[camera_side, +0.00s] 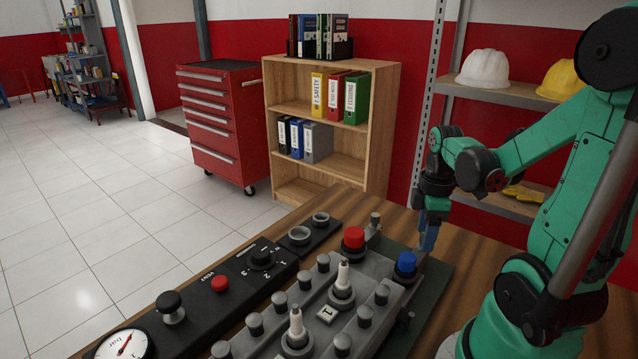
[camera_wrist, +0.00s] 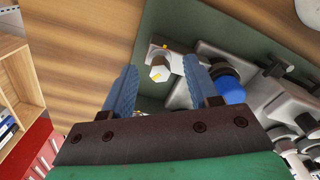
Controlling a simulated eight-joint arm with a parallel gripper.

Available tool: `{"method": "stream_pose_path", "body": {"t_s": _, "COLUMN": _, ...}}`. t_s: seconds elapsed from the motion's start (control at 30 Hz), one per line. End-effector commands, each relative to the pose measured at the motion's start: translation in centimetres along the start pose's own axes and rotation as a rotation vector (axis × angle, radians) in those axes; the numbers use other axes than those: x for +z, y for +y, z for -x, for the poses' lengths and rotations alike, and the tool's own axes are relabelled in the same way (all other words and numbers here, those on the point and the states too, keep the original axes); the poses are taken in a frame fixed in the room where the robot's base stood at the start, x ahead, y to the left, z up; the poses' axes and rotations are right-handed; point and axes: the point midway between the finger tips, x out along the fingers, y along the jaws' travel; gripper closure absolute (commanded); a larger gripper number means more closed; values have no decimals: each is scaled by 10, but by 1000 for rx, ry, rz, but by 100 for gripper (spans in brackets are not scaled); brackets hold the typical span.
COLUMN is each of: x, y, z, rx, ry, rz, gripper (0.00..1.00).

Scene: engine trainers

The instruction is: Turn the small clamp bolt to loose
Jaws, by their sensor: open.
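The small clamp bolt (camera_wrist: 160,71) shows in the wrist view as a pale hex head with a yellow mark, on a grey block at the edge of the green base. Another yellow mark is on the block beside it. My gripper (camera_wrist: 160,66) is open, with its blue fingers on either side of the bolt in the picture; I see a gap at both sides and cannot tell the height between them. In the side view my gripper (camera_side: 427,243) points down just behind the blue cap (camera_side: 406,262). I cannot pick out the bolt for certain there.
The blue cap also shows close to the right finger in the wrist view (camera_wrist: 230,90). A red cap (camera_side: 353,238), grey posts and two white-tipped plugs (camera_side: 343,275) stand on the engine block. A black panel (camera_side: 225,283) with a gauge lies left. Bare wooden table (camera_side: 475,240) is behind my gripper.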

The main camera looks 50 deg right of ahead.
Motion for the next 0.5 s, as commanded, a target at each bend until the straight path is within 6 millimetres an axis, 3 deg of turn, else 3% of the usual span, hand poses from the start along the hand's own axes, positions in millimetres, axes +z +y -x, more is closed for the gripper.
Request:
{"method": "stream_pose_path", "body": {"t_s": 0.17, "x": 0, "y": 0, "z": 6, "rx": 0, "ry": 0, "rz": 0, "gripper": 46}}
{"method": "stream_pose_path", "body": {"t_s": 0.5, "x": 0, "y": 0, "z": 43, "rx": 0, "ry": 0, "rz": 0, "gripper": 46}}
